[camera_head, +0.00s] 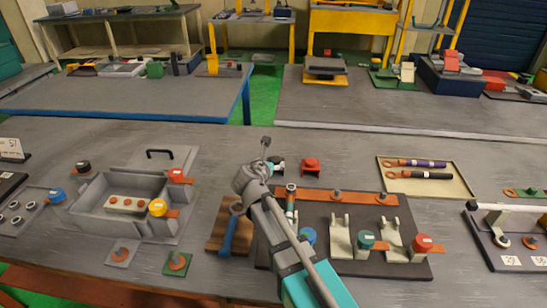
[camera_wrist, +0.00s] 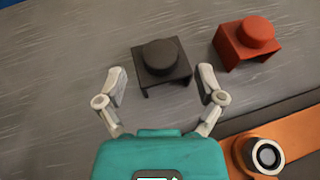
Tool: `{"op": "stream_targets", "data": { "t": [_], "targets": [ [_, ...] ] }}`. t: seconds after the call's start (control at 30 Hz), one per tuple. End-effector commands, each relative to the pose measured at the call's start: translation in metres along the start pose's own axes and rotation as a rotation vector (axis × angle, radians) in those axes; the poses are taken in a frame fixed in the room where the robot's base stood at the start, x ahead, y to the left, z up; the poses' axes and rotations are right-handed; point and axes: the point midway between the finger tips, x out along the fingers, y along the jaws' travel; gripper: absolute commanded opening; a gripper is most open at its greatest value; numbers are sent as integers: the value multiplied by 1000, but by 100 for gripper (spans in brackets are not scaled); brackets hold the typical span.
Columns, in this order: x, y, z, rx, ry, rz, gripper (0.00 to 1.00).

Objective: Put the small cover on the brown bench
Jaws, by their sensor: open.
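A small dark grey cover (camera_wrist: 161,62), block-shaped with a round knob on top, stands upright on the grey surface in the wrist view. My gripper (camera_wrist: 161,74) is open, its two pale fingers reaching toward the cover's left and right sides. The cover is not held, and I cannot tell whether a finger touches it. In the head view my gripper (camera_head: 278,166) is small and partly hidden by my arm, and the dark cover cannot be made out clearly. The near workbench (camera_head: 110,143) has a grey top with a brownish front edge; which bench is the brown one is unclear.
A red cover (camera_wrist: 247,42) of similar shape stands just right of the dark one; it also shows in the head view (camera_head: 311,164). An orange strip with a metal ring (camera_wrist: 268,155) lies lower right. A grey box (camera_head: 90,190) stands left, a cream tray (camera_head: 455,188) right.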

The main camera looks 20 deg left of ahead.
Motion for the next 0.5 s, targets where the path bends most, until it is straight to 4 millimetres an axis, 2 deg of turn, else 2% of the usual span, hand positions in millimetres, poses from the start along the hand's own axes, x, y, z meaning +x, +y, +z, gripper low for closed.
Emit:
{"op": "stream_targets", "data": {
  "t": [0.03,0.2,0.5],
  "targets": [
    [-12,-2,2,-1,0,1,87],
    [-41,-2,3,-1,-1,1,87],
    [-74,-1,1,0,0,0,87]
  ]
}}
